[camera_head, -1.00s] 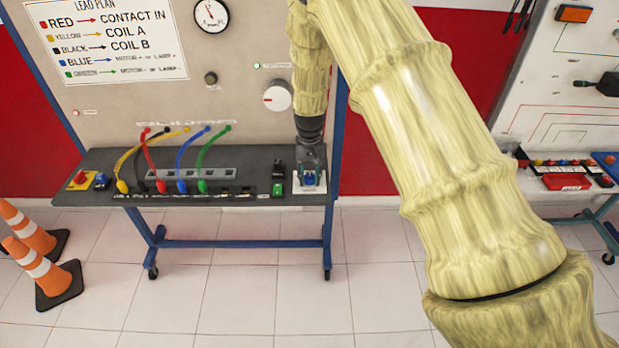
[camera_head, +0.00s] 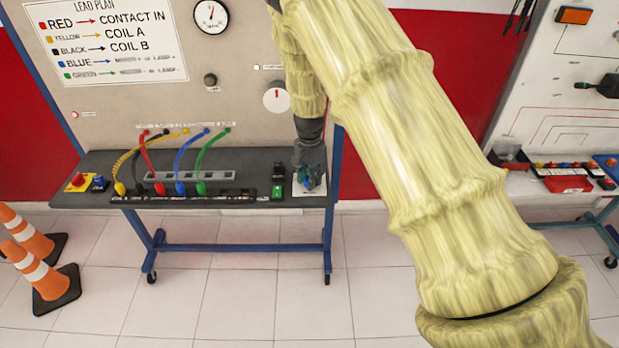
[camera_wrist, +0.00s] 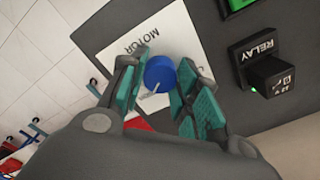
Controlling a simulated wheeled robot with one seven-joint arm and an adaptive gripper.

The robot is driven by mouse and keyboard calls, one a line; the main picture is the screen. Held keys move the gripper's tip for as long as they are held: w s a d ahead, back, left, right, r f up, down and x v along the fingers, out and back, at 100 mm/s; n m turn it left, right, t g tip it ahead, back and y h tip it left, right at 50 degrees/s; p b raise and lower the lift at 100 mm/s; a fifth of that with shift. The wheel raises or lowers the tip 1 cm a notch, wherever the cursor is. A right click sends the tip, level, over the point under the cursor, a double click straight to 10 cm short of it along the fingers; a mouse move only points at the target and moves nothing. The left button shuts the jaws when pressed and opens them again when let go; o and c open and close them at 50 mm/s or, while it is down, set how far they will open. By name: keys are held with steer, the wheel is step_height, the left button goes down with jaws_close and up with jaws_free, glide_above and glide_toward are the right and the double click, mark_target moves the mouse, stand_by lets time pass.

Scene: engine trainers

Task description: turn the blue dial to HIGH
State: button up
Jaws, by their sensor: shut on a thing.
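The blue dial (camera_wrist: 160,72) stands on a white plate (camera_wrist: 110,53) marked MOTOR, at the right end of the grey bench top. My gripper (camera_wrist: 160,85) is shut on the dial, with a teal finger pad on either side of it. A pale pointer line shows at the dial's near edge in the wrist view. My fingers cover part of the plate, and I cannot read a HIGH mark. In the head view my gripper (camera_head: 309,181) reaches down onto the plate (camera_head: 299,191) and mostly hides the dial.
A black RELAY switch (camera_wrist: 268,75) with a green light stands beside the plate. Coloured leads (camera_head: 187,160) arch over the bench (camera_head: 105,160). The panel behind carries a gauge (camera_head: 211,16) and a white knob (camera_head: 276,97). Orange cones (camera_head: 48,267) stand at the left.

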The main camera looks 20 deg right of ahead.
steer(key=shift+m, duration=0.6)
steer(key=o, duration=1.1)
steer(key=shift+d, duration=0.1)
steer(key=shift+c, duration=0.2)
step_height(320, 180, up, 12)
